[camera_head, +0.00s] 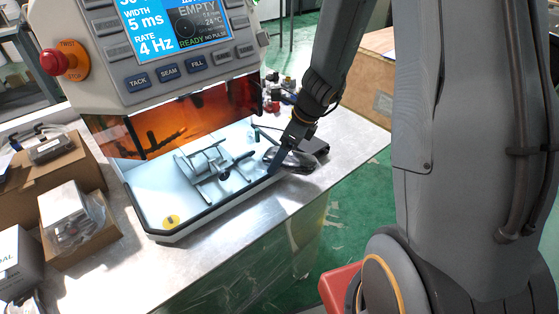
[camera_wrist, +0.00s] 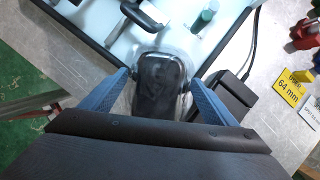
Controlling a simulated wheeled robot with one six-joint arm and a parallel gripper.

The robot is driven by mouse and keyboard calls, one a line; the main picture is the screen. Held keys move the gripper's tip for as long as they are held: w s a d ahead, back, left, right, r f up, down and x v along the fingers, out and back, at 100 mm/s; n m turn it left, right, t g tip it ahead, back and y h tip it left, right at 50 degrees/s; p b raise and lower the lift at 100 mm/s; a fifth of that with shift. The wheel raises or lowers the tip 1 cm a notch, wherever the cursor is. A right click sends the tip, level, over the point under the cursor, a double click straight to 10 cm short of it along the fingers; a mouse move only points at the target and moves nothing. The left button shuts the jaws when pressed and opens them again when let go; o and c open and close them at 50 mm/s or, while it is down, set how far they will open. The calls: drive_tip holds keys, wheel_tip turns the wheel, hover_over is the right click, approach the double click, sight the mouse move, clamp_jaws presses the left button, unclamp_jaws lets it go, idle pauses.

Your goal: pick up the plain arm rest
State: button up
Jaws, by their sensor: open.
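My gripper (camera_wrist: 158,80) is open, its two blue fingers spread on either side of a dark, rounded pad, which looks like the arm rest (camera_wrist: 156,88). The pad has a glossy, clear-looking wrap around it and lies at the front edge of the lit work chamber. I cannot tell whether the fingers touch it. In the head view my gripper (camera_head: 276,164) points down at the chamber's front right edge, and the dark pad (camera_head: 285,158) shows partly behind it. Its lower end is hidden by my gripper in the wrist view.
The welding machine (camera_head: 190,65) stands over its chamber, with a grey fixture (camera_head: 210,165) inside. A black block (camera_wrist: 235,92) sits close to the right finger. A yellow "64 mm" sign (camera_wrist: 292,90) lies farther right.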

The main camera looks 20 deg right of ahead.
drive_tip(key=c, duration=1.3)
